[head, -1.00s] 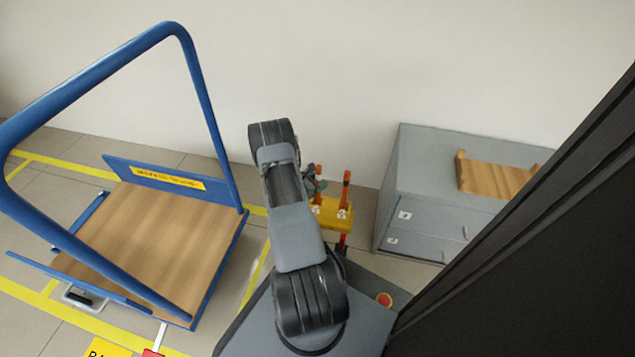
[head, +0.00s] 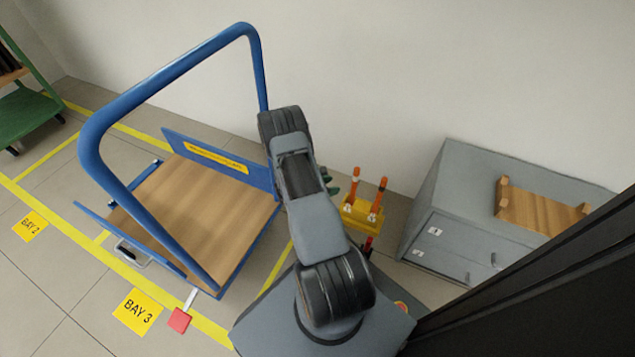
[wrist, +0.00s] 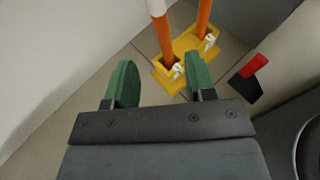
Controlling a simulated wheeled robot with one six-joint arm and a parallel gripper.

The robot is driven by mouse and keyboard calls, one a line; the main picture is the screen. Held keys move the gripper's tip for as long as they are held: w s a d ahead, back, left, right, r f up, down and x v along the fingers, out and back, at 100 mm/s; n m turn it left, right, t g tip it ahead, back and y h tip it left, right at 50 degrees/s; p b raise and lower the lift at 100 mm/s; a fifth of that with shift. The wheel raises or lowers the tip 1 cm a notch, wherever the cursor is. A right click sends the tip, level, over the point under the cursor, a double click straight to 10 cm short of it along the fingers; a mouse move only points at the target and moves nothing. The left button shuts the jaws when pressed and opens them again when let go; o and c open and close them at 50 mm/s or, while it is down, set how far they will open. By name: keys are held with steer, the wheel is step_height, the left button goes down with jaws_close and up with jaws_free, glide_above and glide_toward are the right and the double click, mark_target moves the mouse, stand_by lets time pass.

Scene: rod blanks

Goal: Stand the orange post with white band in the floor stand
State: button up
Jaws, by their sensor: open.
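The orange post with white band (wrist: 163,36) stands upright in the yellow floor stand (wrist: 189,45), its foot in the nearer left socket in the wrist view. Its top is cut off there; it also shows in the head view (head: 354,182). A second orange post (wrist: 204,17) stands in the other socket, to the right. My gripper (wrist: 160,82) is open, its green fingers apart with nothing between them, and the banded post is beyond the fingertips. In the head view my arm hides most of the gripper; a bit of green shows left of the floor stand (head: 363,212).
A blue trolley with a wooden deck (head: 205,215) stands left of my arm. A grey cabinet (head: 440,215) with a wooden rack (head: 540,207) on top is at right. A wall is close behind the stand. A red and black object (wrist: 248,80) is near the stand.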

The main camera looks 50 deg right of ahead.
steer(key=w+a+r+m+y, duration=0.15)
steer(key=a+r+m, duration=0.35)
steer(key=r, duration=0.5)
steer(key=w+a+r+m+y, duration=0.1)
steer(key=a+r+m+y, duration=0.2)
steer(key=a+r, duration=0.5)
steer(key=s+a+r+m+t+y, duration=0.3)
steer(key=a+r, duration=0.4)
steer(key=a, duration=0.3)
steer(key=s+a+r+m+t+y, duration=0.3)
steer(key=a+r, duration=0.4)
steer(key=a, duration=0.3)
steer(key=shift+s+a+t+y, duration=0.25)
steer(key=shift+t+y, duration=0.35)
steer(key=shift+y, duration=0.45)
